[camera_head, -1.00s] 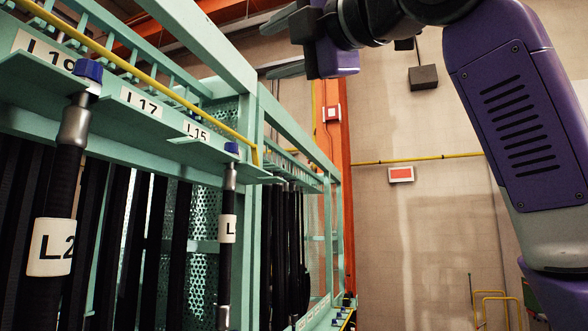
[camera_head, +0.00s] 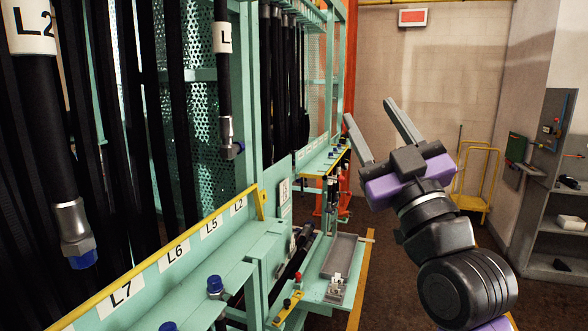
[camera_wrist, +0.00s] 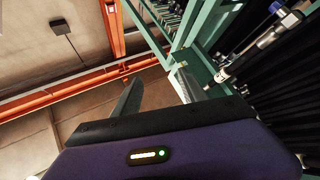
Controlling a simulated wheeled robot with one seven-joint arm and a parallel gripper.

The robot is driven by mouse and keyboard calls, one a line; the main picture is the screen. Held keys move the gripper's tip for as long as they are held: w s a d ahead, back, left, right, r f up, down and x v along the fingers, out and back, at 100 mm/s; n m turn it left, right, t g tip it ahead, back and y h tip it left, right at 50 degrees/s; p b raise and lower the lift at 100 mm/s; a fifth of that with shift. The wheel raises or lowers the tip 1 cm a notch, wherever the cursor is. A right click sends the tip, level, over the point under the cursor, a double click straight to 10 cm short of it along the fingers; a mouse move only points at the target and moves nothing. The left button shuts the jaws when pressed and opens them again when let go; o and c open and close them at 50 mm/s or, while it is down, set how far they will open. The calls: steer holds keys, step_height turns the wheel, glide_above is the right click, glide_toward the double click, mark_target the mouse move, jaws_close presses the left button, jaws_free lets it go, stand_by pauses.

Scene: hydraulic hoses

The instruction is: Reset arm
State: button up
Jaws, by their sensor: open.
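My gripper (camera_head: 372,128) is open and empty in the head view, right of the green hose rack (camera_head: 262,60). Its two grey fingers point up and a little to the left, with free air between them. In the wrist view its fingers (camera_wrist: 158,92) are spread apart with nothing between them. Black hoses hang in the rack at the left. One carries a white label (camera_head: 28,30) partly reading L2 and ends in a metal fitting (camera_head: 72,222) with a blue cap.
A lower green shelf with labels L7 to L2 (camera_head: 168,258) runs along the left. A grey tray (camera_head: 340,256) lies beyond it. A yellow cart (camera_head: 474,185) and a grey shelf unit (camera_head: 562,190) stand at the right. Open floor lies between.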

steer(key=s+d+f+m+h+b, duration=0.1)
steer(key=s+d+f+m+h, duration=0.15)
steer(key=s+f, duration=0.45)
steer(key=s+d+f+m+h, duration=0.1)
steer(key=s+f+m+h, duration=0.15)
steer(key=f, duration=0.85)
steer(key=s+d+f+m+h+b, duration=0.15)
steer(key=s+f+m, duration=0.25)
steer(key=f, duration=0.5)
steer(key=s+d+f+g, duration=0.1)
steer(key=s+f+g, duration=0.2)
steer(key=s+f, duration=0.5)
steer(key=s+d+f+g+h+b, duration=0.1)
steer(key=s+f+g, duration=0.2)
steer(key=s+f, duration=0.4)
steer(key=s+d+f+g+b, duration=0.1)
steer(key=s+f+g, duration=0.2)
steer(key=s+f, duration=0.5)
steer(key=s, duration=0.9)
steer(key=shift+f, duration=0.3)
steer(key=shift+c, duration=0.4)
